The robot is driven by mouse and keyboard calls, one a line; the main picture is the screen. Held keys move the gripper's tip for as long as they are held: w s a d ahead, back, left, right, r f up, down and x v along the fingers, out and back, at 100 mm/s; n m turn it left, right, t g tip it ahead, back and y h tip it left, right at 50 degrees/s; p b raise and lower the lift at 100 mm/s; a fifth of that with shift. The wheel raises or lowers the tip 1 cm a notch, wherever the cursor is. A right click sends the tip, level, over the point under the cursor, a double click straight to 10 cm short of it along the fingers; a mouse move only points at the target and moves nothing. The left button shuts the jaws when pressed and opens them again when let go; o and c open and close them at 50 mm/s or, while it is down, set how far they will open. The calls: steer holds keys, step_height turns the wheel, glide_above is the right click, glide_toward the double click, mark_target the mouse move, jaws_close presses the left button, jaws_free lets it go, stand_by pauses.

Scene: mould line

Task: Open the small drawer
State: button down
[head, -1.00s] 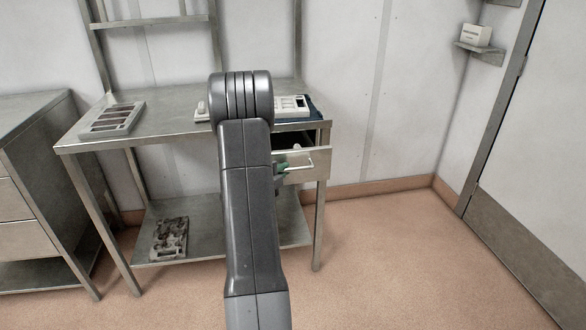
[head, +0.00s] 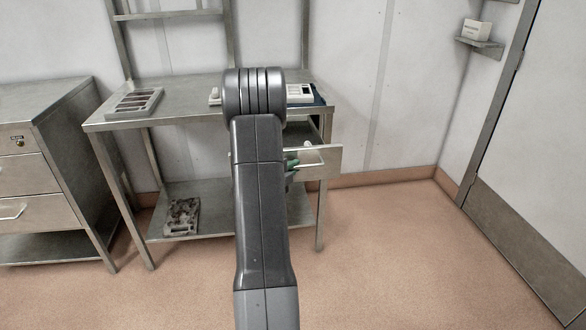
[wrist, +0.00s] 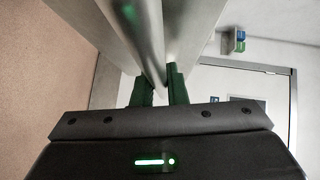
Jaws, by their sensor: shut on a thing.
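The small drawer (head: 328,164) hangs under the right end of the steel bench (head: 190,103). It stands partly out, and its dark inside shows behind the front panel. My gripper (head: 291,164) is at the left part of the drawer front, mostly hidden behind my arm. In the wrist view, the two green fingers of my gripper (wrist: 160,88) are shut on the drawer's bar handle (wrist: 146,40). In the head view only the right part of the handle shows.
Trays (head: 134,102) lie on the bench top, and a dirty mould (head: 181,217) lies on its lower shelf. A steel cabinet with drawers (head: 30,175) stands at the left. The floor (head: 390,250) in front and to the right is clear.

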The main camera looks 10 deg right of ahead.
steer(key=c, duration=1.5)
jaws_free()
steer(key=shift+o, duration=0.2)
steer(key=v, duration=1.4)
steer(key=shift+w+d, duration=0.1)
